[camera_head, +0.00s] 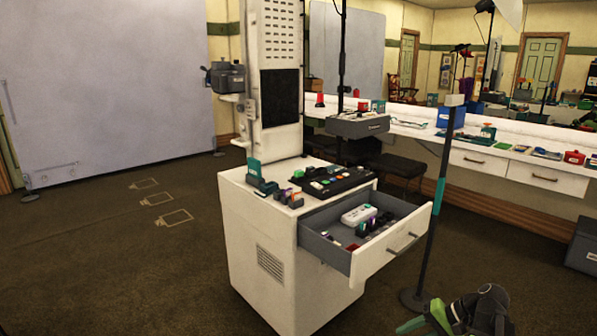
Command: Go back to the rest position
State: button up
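My gripper (424,320) shows at the bottom right edge of the head view, with bright green parts next to the dark arm links. It is partly cut off by the frame's edge, and I cannot tell whether it is open or shut. No object is visible in it. It appears in front of the white cabinet (262,262), to the right of that cabinet's open drawer (386,262).
The pulled-out drawer holds a white power strip (359,214) and several small items. A dark pole (437,200) on a round base stands right of the drawer. A long white counter (500,160) runs along the back right. Open floor (110,280) lies at left.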

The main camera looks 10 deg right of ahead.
jog(key=w+a+f+n+g+h, duration=0.1)
jog(key=a+f+n+g+h, duration=0.2)
jog(key=a, duration=0.9)
jog(key=w+a+f+n+g+h, duration=0.15)
jog(key=a+f+n+h, duration=0.25)
jog(key=a, duration=0.7)
notch_tip(320, 180, up, 34)
jog(key=a+p, duration=0.1)
jog(key=p, duration=3.3)
jog(key=shift+w+r+h, duration=0.2)
jog(key=shift+w+h, duration=0.05)
jog(key=shift+h, duration=0.15)
